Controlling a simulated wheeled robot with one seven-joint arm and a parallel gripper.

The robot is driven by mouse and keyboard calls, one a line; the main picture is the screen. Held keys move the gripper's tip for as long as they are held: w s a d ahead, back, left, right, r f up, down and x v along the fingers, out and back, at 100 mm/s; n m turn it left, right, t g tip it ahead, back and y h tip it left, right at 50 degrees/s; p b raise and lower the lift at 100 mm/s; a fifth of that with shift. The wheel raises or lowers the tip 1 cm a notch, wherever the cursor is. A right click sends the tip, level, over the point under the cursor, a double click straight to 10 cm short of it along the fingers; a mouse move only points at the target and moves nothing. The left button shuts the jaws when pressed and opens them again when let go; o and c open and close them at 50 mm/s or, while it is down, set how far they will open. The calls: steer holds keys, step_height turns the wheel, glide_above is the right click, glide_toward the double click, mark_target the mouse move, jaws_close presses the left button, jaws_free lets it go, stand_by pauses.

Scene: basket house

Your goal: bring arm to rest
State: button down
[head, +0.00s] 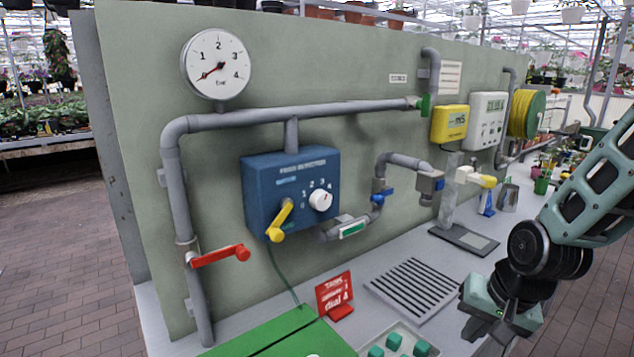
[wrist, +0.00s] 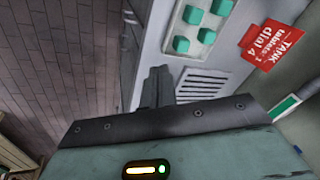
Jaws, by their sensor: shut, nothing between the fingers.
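My gripper (head: 476,328) hangs at the lower right of the head view, above the front edge of the bench. In the wrist view its fingers (wrist: 157,85) are together and hold nothing. My arm reaches in from the right edge of the head view, bent at the wrist. The gripper is apart from the drain grate (head: 413,289) to its left and touches nothing that I can see.
A tray of green blocks (head: 393,342) and a red sign (head: 335,294) stand at the bench front. A blue box (head: 290,190) with a yellow lever, a red-handled pipe valve (head: 220,256) and a gauge (head: 216,63) are on the panel. Brick floor (wrist: 60,70) is clear.

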steer(key=s+d+r+n+h, duration=0.2)
steer(key=s+d+r+n, duration=0.3)
steer(key=s+d+r, duration=0.1)
steer(key=s+a+r+n+g, duration=0.1)
steer(key=s+a+n, duration=0.2)
steer(key=s+a, duration=0.3)
steer(key=s+a+r+n+g, duration=0.1)
steer(key=s+a+n+g, duration=0.1)
steer(key=s+a+n, duration=0.2)
steer(key=s+a, duration=0.3)
steer(key=a, duration=0.5)
steer(key=shift+s+a+n+y, duration=0.3)
steer(key=shift+a+y, duration=0.05)
steer(key=shift+y, duration=0.05)
